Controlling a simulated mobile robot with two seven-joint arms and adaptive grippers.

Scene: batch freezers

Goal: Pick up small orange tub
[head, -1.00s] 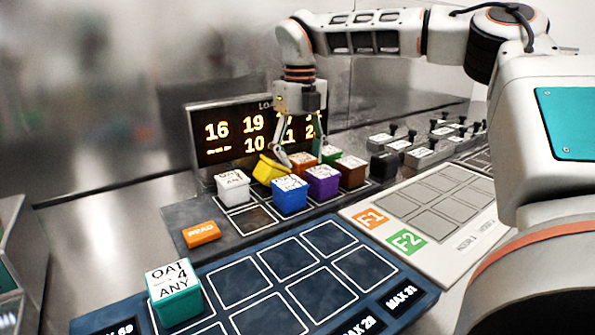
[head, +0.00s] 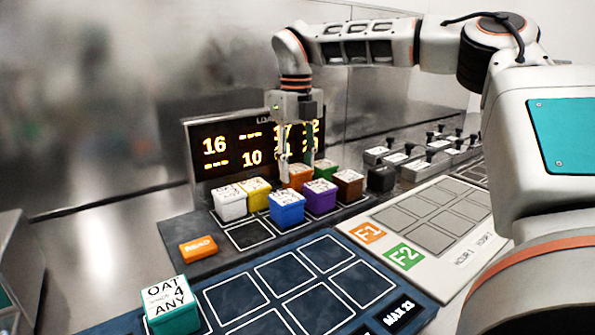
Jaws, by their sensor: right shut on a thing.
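The small orange tub (head: 297,181) sits in the back row of the dark rack, behind the blue tub (head: 286,209) and purple tub (head: 320,198). My right gripper (head: 300,164) comes down from above with its fingers on either side of the orange tub and is shut on it. The tub's lower part is hidden by the tubs in front, so I cannot tell whether it touches the rack. My left gripper is out of view.
Yellow (head: 255,193), white (head: 229,203), green (head: 325,169) and brown (head: 348,186) tubs crowd close around. A lit display (head: 230,150) stands behind. A teal tub (head: 171,306) stands on the blue gridded mat (head: 235,297), whose other visible cells are empty.

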